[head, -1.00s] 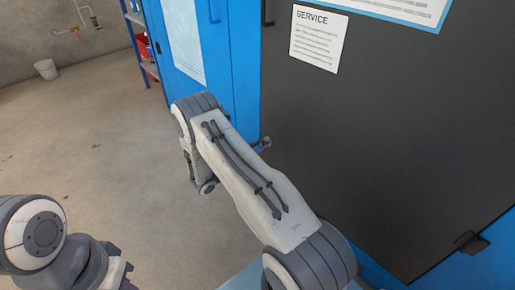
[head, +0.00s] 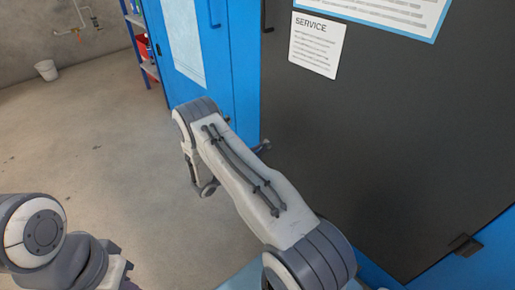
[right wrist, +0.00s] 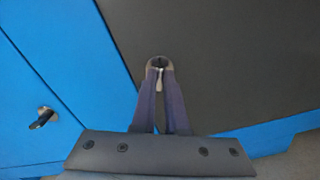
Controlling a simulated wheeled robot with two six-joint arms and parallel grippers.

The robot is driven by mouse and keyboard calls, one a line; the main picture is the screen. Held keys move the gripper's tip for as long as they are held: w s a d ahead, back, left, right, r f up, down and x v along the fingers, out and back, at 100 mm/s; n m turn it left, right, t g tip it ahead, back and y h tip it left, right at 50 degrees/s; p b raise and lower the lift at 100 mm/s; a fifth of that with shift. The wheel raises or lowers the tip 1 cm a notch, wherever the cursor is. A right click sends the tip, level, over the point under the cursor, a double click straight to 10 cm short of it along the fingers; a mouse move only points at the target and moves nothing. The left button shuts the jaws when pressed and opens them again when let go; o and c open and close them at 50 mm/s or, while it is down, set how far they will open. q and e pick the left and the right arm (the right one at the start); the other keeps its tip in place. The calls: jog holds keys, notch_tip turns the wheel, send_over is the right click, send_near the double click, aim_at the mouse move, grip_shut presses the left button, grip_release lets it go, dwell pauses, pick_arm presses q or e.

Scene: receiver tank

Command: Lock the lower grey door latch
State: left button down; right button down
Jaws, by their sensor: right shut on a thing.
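The dark grey door (head: 390,120) fills the right of the head view. In the right wrist view my right gripper (right wrist: 159,82) is shut on a small grey latch (right wrist: 160,62) on the dark grey door, close to its left edge. The two fingers meet around the latch's silver lever. In the head view my right arm hides most of this gripper; only a small grey end (head: 263,146) shows past the arm by the door's edge, and I cannot tell if it is finger or latch. My left gripper (head: 120,274) is partly visible at lower left, its jaws unclear.
A dark handle (head: 267,16) sits higher on the door's left edge. A blue door (head: 240,70) stands to the left, with a silver latch (right wrist: 43,117) in the wrist view. A dark bracket (head: 466,245) is at lower right.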

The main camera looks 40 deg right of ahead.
jog(key=shift+s+f+m+p, duration=0.1)
jog(key=shift+m+p, duration=0.8)
jog(key=shift+m, duration=2.35)
jog(key=shift+f+m+p, duration=0.1)
jog(key=shift+m+p, duration=0.75)
jog(key=shift+m, duration=2.4)
jog(key=c, duration=0.9)
grip_release()
jog(key=shift+c, duration=0.2)
jog(key=a+p, duration=0.3)
jog(key=a, duration=0.7)
jog(key=shift+s+a, duration=0.3)
jog(key=shift+s, duration=0.15)
